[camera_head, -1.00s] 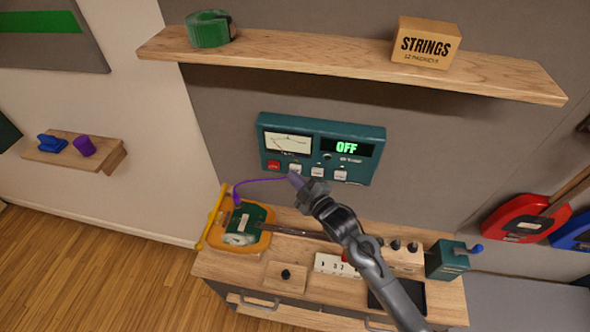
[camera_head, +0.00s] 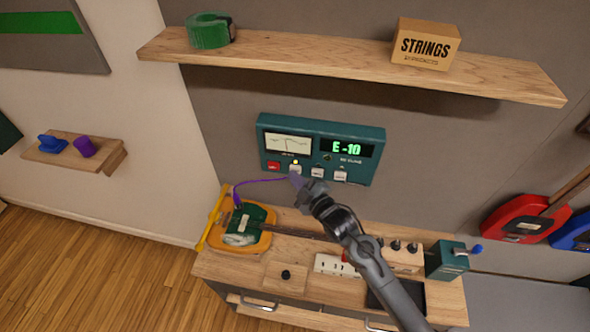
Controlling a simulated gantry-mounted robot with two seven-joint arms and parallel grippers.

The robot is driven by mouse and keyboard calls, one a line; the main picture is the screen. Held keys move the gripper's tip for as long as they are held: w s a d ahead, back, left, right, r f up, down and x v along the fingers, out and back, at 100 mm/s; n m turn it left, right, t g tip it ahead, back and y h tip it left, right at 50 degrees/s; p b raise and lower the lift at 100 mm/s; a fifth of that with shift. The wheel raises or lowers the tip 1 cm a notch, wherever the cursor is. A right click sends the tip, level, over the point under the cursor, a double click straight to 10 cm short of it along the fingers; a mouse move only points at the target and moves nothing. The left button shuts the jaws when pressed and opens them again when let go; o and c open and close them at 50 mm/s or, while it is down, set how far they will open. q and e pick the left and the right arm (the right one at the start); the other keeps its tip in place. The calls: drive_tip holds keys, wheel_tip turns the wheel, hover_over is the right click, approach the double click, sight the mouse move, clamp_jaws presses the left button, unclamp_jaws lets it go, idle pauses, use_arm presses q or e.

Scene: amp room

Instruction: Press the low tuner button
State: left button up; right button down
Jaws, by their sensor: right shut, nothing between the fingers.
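The teal tuner box (camera_head: 316,129) is on the grey wall above the bench. It has a needle meter at left and a display reading "E -10" in green. The button labels are too small to read. My left gripper is not in view.
A wooden bench (camera_head: 222,270) below holds an orange and green instrument (camera_head: 242,228), a knobbed panel and a teal box (camera_head: 447,259). A purple cable (camera_head: 262,181) rises from the instrument. A wooden shelf (camera_head: 330,70) with a strings box (camera_head: 426,45) juts out above the tuner.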

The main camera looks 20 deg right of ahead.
drive_tip(key=shift+s+a+p, duration=0.3)
drive_tip(key=shift+s, duration=0.2)
drive_tip(key=shift+s+a+p, duration=0.6)
drive_tip(key=shift+s+a, duration=0.1)
drive_tip(key=shift+s, duration=0.35)
drive_tip(key=shift+s+a+p, duration=0.6)
drive_tip(key=shift+s+a, duration=0.1)
drive_tip(key=shift+s, duration=0.35)
